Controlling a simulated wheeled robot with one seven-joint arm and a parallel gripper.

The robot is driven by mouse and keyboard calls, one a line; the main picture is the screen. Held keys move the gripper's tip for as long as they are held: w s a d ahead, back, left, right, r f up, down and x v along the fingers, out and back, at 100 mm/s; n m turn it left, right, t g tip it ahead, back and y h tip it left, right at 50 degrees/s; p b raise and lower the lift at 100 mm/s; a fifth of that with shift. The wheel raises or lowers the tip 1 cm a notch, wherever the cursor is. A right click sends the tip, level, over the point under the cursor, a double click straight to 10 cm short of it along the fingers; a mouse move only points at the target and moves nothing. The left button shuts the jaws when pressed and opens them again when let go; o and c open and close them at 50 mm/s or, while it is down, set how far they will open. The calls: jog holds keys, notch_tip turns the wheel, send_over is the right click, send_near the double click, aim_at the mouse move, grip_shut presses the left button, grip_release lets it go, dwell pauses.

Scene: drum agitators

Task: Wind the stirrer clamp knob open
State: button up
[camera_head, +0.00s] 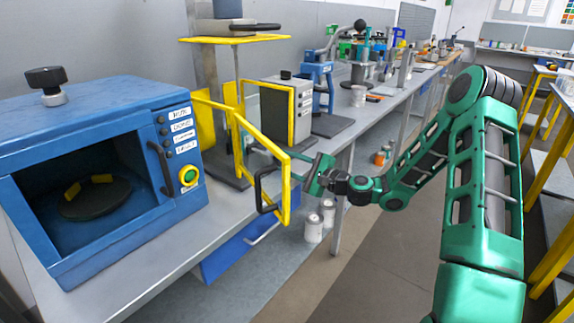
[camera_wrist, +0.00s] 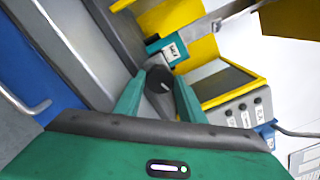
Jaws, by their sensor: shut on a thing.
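The knob itself is hidden there by the guard and my gripper. The stand has a grey column (camera_head: 201,65) and a yellow top plate (camera_head: 235,39). How far the knob is turned cannot be told.
A blue oven-like box (camera_head: 100,110) with an open chamber stands at left. The guard's black handle (camera_head: 262,188) juts out close to my gripper. A grey cabinet (camera_head: 284,100) and a blue stand (camera_head: 318,85) are behind. White pots (camera_head: 313,228) stand below the bench. The aisle floor is open.

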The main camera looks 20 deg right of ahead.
jog(key=shift+d+f, duration=0.1)
jog(key=shift+f, duration=0.05)
dwell(0.4)
jog(key=o, duration=1)
jog(key=shift+o, duration=0.2)
